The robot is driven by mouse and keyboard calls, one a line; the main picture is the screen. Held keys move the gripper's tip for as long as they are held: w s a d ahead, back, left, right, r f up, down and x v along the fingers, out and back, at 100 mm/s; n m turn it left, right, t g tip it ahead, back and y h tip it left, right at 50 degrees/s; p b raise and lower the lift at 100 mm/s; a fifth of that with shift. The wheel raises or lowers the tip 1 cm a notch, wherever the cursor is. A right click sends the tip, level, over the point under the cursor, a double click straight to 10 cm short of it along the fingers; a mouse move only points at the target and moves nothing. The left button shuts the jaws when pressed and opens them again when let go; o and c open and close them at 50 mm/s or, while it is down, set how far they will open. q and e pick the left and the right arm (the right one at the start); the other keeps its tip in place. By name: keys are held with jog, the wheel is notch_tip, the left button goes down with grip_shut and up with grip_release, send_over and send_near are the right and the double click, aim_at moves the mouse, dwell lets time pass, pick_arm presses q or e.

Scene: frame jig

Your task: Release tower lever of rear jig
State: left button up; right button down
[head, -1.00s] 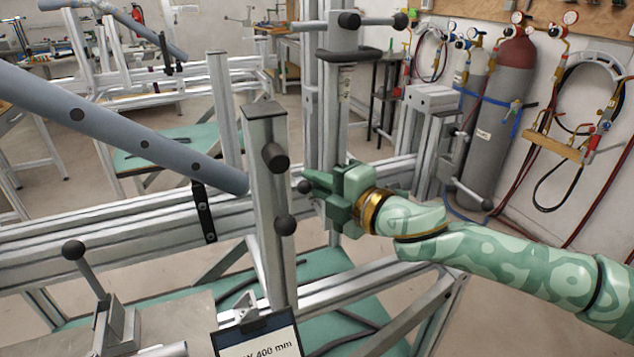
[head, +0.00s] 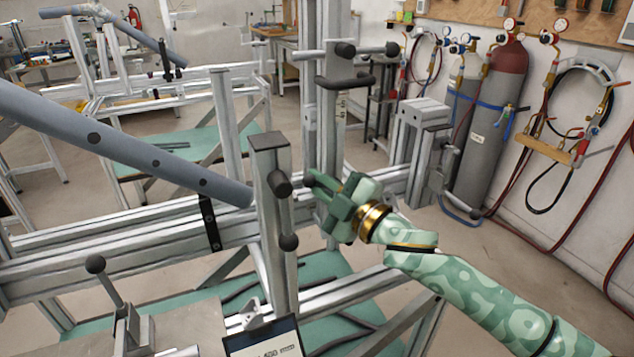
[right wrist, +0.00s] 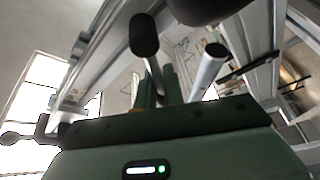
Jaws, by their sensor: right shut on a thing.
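The rear jig's tower is an upright aluminium profile (head: 326,110) in the middle of the head view. A lever with a dark round knob (head: 309,180) sits low on it. My right gripper (head: 327,193) is shut on this lever just behind the knob, with its green fingers tilted up to the left. In the right wrist view the knob (right wrist: 144,36) and its thin metal rod (right wrist: 154,72) rise from between the fingers (right wrist: 159,96). The lever's pivot is hidden behind the gripper. My left gripper is not in view.
A nearer post (head: 270,215) with dark knobs stands just left of the gripper. A grey-blue tube (head: 130,145) slants in from the left. A T-handle (head: 345,50) tops the tower. Gas cylinders (head: 490,120) stand by the right wall. A label card (head: 265,342) is at the bottom.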

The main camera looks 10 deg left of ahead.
jog(key=shift+r+m, duration=0.1)
jog(key=shift+m, duration=0.4)
jog(key=shift+d, duration=0.1)
jog(key=c, duration=1.5)
grip_release()
jog(key=shift+w, duration=0.1)
jog(key=shift+c, duration=0.2)
jog(key=p+v, duration=0.3)
jog(key=v, duration=1.3)
jog(key=shift+f+p, duration=0.3)
jog(key=shift+f, duration=0.05)
